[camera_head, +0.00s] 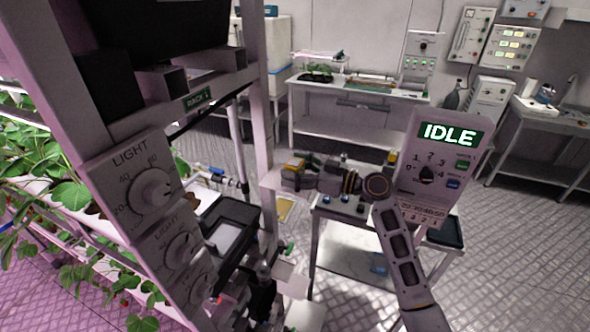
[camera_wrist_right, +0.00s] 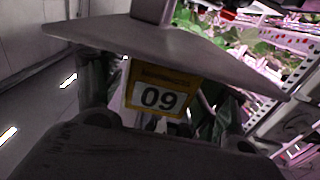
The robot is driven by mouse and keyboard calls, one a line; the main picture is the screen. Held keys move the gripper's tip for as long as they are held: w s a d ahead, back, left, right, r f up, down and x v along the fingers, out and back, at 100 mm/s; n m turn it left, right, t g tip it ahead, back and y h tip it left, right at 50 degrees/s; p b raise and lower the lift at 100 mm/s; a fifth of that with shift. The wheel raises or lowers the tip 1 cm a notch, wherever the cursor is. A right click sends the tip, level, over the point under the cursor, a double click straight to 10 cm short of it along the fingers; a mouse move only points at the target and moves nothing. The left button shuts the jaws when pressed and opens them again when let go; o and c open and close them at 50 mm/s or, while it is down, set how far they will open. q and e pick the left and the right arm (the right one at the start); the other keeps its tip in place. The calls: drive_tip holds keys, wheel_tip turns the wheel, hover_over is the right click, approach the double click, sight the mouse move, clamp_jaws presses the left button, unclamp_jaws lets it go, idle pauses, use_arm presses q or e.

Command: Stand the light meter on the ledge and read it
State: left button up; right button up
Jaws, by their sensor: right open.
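The light meter (camera_head: 293,165) is a small box with a yellow top, at a small pale ledge (camera_head: 270,182) beside the rack post in the head view. In the right wrist view the yellow-framed light meter (camera_wrist_right: 159,92) faces the camera, roughly upright, and its display reads 09. My right gripper (camera_head: 308,174) is open, with its fingers beside the meter; the right wrist view shows a dark finger on each side. I cannot tell whether the fingers touch it, and the meter's base is hidden. My left gripper is not in view.
The rack with LIGHT dials (camera_head: 152,188) and plants (camera_head: 38,150) stands at the left. A panel reading IDLE (camera_head: 448,134) stands close to my right arm. A small table (camera_head: 345,262) is below the arm. A bench (camera_head: 355,92) is behind, with open floor between.

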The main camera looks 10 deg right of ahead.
sight(302, 171)
drive_tip(key=shift+r, duration=0.15)
drive_tip(key=b+v, duration=0.2)
drive_tip(key=v, duration=0.4)
drive_tip(key=shift+v, duration=0.8)
drive_tip(key=shift+s, duration=0.1)
idle(0.4)
